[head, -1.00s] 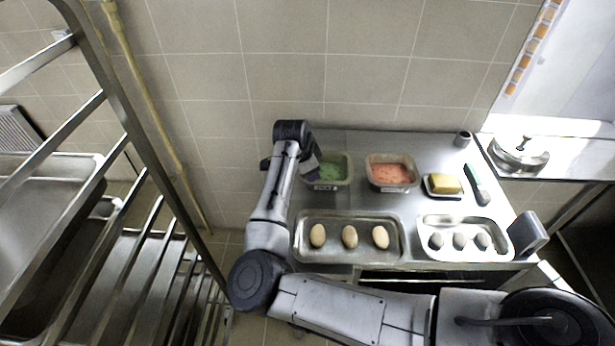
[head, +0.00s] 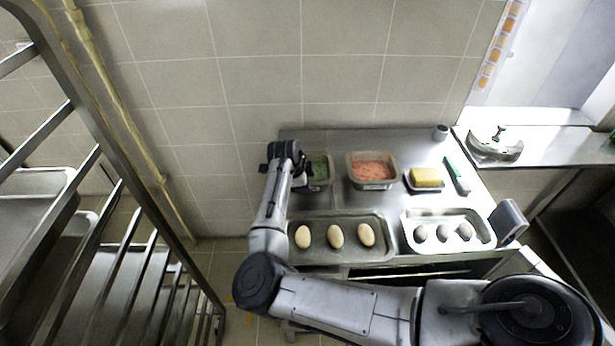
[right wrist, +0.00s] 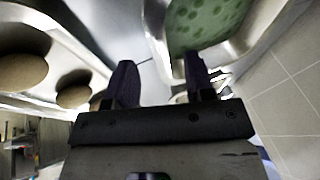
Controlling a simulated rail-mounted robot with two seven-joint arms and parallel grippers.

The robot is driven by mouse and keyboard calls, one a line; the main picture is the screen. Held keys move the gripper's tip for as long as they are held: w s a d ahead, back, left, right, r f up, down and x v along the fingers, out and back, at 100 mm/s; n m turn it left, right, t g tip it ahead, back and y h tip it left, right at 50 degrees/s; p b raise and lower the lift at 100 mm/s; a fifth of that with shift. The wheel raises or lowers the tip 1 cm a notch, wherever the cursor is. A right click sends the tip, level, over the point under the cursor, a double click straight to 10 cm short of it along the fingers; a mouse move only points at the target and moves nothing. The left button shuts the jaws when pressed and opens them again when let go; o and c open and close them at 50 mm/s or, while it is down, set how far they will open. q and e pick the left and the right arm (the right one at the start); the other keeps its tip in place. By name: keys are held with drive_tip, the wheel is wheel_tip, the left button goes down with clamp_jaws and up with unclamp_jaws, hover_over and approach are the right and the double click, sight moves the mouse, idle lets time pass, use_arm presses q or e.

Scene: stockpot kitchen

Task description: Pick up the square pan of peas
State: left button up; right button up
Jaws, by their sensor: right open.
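The square pan of peas (head: 317,185) stands on the steel table near the wall, a metal pan with green contents. My right gripper (head: 290,163) is at its left side in the head view and hides part of it. In the right wrist view the pan (right wrist: 158,35) fills the upper right, with green peas inside. The open jaws of my right gripper (right wrist: 160,74) show there, one finger overlapping the pan's near wall and the other over bare table. I cannot tell if either touches the pan. My left gripper is not in view.
To the right stand a pan of pink food (head: 372,183), a yellow block (head: 426,178) and a green-handled tool (head: 457,175). A rack (head: 100,150) stands left.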

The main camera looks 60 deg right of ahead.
drive_tip(key=shift+x, duration=2.75)
drive_tip(key=shift+c, duration=0.3)
clamp_jaws()
drive_tip(key=shift+d+r, duration=0.1)
